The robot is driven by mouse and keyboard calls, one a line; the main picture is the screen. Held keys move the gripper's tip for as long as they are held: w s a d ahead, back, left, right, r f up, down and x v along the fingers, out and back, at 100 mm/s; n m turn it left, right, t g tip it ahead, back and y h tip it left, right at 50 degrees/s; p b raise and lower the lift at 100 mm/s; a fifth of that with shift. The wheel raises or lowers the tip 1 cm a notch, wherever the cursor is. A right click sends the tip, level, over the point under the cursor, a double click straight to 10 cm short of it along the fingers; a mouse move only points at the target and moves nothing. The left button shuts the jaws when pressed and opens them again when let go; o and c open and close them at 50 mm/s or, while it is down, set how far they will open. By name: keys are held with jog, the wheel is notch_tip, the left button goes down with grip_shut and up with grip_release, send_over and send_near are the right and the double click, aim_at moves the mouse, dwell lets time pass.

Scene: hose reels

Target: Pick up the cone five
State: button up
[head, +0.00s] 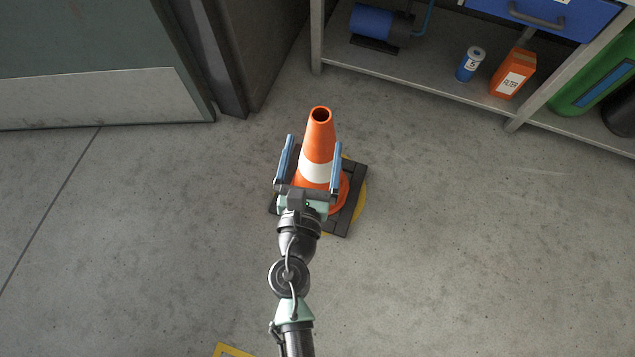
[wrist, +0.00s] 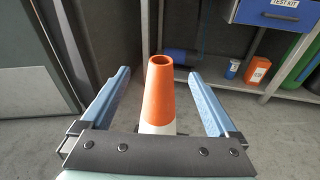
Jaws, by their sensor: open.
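An orange cone (head: 317,135) with a white band and a dark square base stands upright on the concrete floor. My gripper (head: 314,143) is open, with one blue finger on each side of the cone. In the wrist view the cone (wrist: 160,92) rises between the two fingers of my gripper (wrist: 160,80), with a visible gap on both sides. My gripper hides part of the cone's lower body and base. No number shows on the cone.
A yellow floor marking (head: 360,200) shows beside the base. A metal shelf (head: 430,82) stands at the back right, with a blue can (head: 468,66), an orange filter box (head: 512,75) and a green cylinder (head: 590,85). A door (head: 90,60) is at left. Floor at right is clear.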

aim_at(322, 112)
jog(key=shift+n, duration=0.3)
jog(key=w+f, duration=0.1)
jog(key=w, duration=0.3)
jog(key=w+f, duration=0.1)
jog(key=w, duration=0.2)
jog(key=shift+d+f+b, duration=0.3)
jog(key=shift+d+f, duration=0.05)
jog(key=shift+d, duration=0.05)
jog(key=shift+w+d+f+b, duration=0.15)
jog(key=shift+w+f+b, duration=0.1)
jog(key=shift+w, duration=0.6)
jog(key=shift+w+d+f+b, duration=0.1)
jog(key=shift+w+d+b, duration=0.1)
jog(key=shift+w, duration=0.7)
jog(key=shift+w+d+f+b, duration=0.15)
jog(key=shift+w+f+b, duration=0.1)
jog(key=shift+w, duration=0.6)
grip_shut()
jog(key=shift+r, duration=0.3)
